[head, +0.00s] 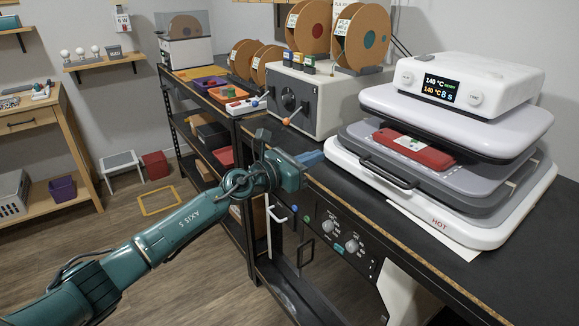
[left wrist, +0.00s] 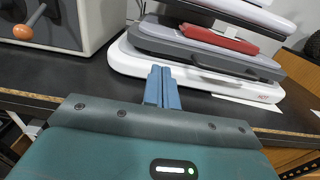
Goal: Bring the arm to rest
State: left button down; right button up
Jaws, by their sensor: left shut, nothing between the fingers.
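My left arm (head: 190,222) reaches in from the lower left of the head view, teal with dark joints. My left gripper (head: 310,158) is at the front edge of the black bench, left of the heat press. In the left wrist view its two blue fingers (left wrist: 163,86) are together with nothing between them. They appear over the bench edge; I cannot tell whether they touch it. My right arm and gripper are not in view.
A heat press (head: 470,130) holding a red item (head: 415,148) stands on the bench (head: 375,220). A grey box (head: 305,98) with an orange-knobbed lever (head: 287,121) and cardboard spools (head: 310,28) are behind. Trays (head: 235,94) lie farther left. Open floor (head: 110,240) is at left.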

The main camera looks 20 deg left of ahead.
pick_arm(q)
jog(key=s+f+m+g+y+p, duration=0.1)
jog(key=s+f+m+y+p, duration=0.1)
jog(key=s+f+m, duration=0.5)
jog(key=s+f+m+g+y+p, duration=0.1)
jog(key=s+f+m, duration=0.6)
jog(key=s+m, duration=0.7)
jog(key=s+a+f+m+g+y+p, duration=0.1)
jog(key=s+f+m+y+p, duration=0.2)
jog(key=s+f+m, duration=0.4)
jog(key=s+m+y, duration=0.1)
jog(key=s+m, duration=0.2)
jog(key=s, duration=0.5)
jog(key=shift+f+g+y+p, duration=0.3)
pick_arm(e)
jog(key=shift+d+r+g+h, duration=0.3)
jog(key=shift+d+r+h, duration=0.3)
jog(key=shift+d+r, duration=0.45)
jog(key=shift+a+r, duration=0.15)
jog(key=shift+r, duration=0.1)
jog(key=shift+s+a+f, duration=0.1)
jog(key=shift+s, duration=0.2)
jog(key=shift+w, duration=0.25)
